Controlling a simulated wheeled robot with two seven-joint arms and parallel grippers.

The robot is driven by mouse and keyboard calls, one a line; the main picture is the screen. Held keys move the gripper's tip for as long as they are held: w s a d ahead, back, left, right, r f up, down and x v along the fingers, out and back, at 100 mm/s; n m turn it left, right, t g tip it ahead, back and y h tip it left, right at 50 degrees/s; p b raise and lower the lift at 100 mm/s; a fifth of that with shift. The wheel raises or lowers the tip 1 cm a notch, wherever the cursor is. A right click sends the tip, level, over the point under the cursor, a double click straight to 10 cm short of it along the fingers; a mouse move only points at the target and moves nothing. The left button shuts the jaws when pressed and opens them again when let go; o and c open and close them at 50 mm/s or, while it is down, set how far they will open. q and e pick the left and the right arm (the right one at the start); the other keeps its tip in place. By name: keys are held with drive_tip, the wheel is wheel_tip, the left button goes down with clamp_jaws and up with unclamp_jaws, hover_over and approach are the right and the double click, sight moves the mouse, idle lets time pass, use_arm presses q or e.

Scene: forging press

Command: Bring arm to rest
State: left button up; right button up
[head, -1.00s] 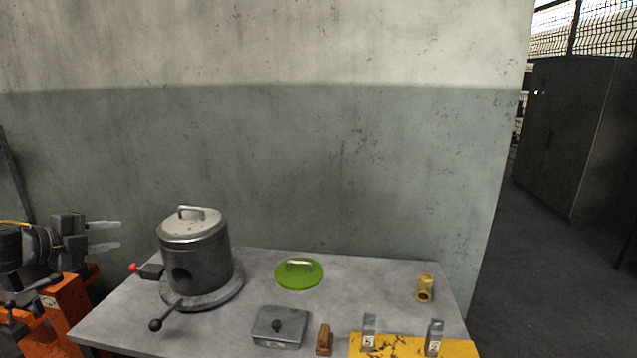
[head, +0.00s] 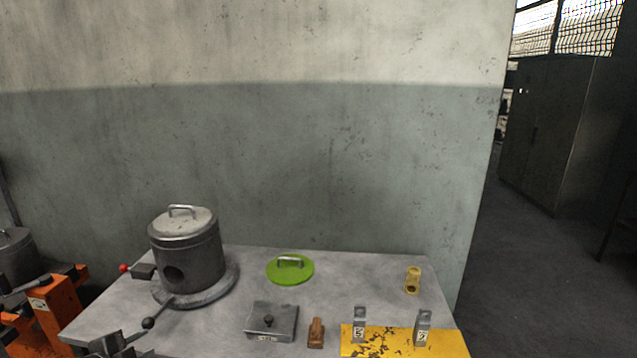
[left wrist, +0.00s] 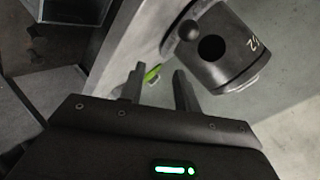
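My left gripper (head: 140,345) is at the bottom left of the head view, partly cut off by the frame edge, in front of the table's near left corner. In the left wrist view its two fingers (left wrist: 158,72) stand apart with nothing held between them. The dark metal pot-shaped furnace (head: 187,255) with a lid stands on the table beyond the gripper; it also shows in the left wrist view (left wrist: 232,58). My right gripper is in neither view.
The grey table (head: 225,315) bears a green lid (head: 290,270), a grey lidded box (head: 271,321), a brown block (head: 316,333), a brass fitting (head: 413,280) and a yellow plate (head: 385,344) with two numbered brackets. Orange machinery (head: 52,308) stands at left; a wall rises behind.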

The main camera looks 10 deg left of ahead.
use_arm(q)
drive_tip(key=s+d+f+n+g, duration=0.3)
drive_tip(key=s+d+f+n, duration=0.15)
drive_tip(key=s+d, duration=0.35)
drive_tip(key=s+d+f+n+g, duration=0.3)
drive_tip(key=s+d+f, duration=0.3)
drive_tip(key=s, duration=0.4)
drive_tip(key=s+d+f+n+g, duration=0.3)
drive_tip(key=s+d+f+n, duration=0.1)
drive_tip(key=s+d, duration=0.45)
wheel_tip(320, 180, down, 25)
drive_tip(key=s+g, duration=0.1)
drive_tip(key=s, duration=0.1)
drive_tip(key=s+a+f+g, duration=0.1)
drive_tip(key=s+a+f, duration=0.2)
drive_tip(key=s+f, duration=1.3)
drive_tip(key=shift+s+a+m+g, duration=0.15)
drive_tip(key=shift+s+m+g, duration=0.05)
drive_tip(key=shift+m+g, duration=0.15)
